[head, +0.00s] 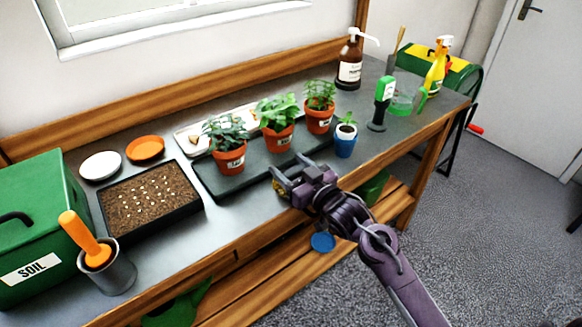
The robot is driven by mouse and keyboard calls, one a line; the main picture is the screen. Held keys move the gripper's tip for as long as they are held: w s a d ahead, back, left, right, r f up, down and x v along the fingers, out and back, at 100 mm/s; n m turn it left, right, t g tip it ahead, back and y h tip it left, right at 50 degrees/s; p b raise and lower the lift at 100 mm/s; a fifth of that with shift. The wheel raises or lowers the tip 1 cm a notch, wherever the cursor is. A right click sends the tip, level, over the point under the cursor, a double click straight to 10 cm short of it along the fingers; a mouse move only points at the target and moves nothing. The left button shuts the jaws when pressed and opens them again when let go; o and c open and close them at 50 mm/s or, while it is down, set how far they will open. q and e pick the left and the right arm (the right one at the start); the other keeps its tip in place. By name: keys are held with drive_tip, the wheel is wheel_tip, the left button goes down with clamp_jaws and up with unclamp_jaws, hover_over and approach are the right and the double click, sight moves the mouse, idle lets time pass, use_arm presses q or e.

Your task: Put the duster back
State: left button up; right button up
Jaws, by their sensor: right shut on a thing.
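My right gripper (284,182) reaches in from the lower right, over the front edge of the workbench, just in front of the dark plant tray (237,186). An orange-handled tool (80,232) stands in a grey metal cup (114,273) at the front left. A green and white tool (384,90) stands upright on a dark base at the right. My left gripper is not in view.
Potted plants (230,161) stand on the dark tray, with a blue pot (345,146) beside them. A seed tray (138,219), a green soil box (38,222), a brown pump bottle (350,68) and a yellow spray bottle (436,70) crowd the bench. The bench's front strip is partly clear.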

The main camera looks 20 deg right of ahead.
sight(299, 175)
drive_tip(key=shift+f, duration=0.1)
drive_tip(key=o, duration=0.9)
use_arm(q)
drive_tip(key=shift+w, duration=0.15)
use_arm(e)
drive_tip(key=v, duration=0.4)
drive_tip(key=shift+s, duration=0.2)
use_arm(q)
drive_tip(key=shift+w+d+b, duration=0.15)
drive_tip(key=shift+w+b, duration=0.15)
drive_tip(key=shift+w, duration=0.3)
use_arm(e)
drive_tip(key=v, duration=0.7)
drive_tip(key=shift+s+d, duration=0.1)
drive_tip(key=shift+s, duration=0.2)
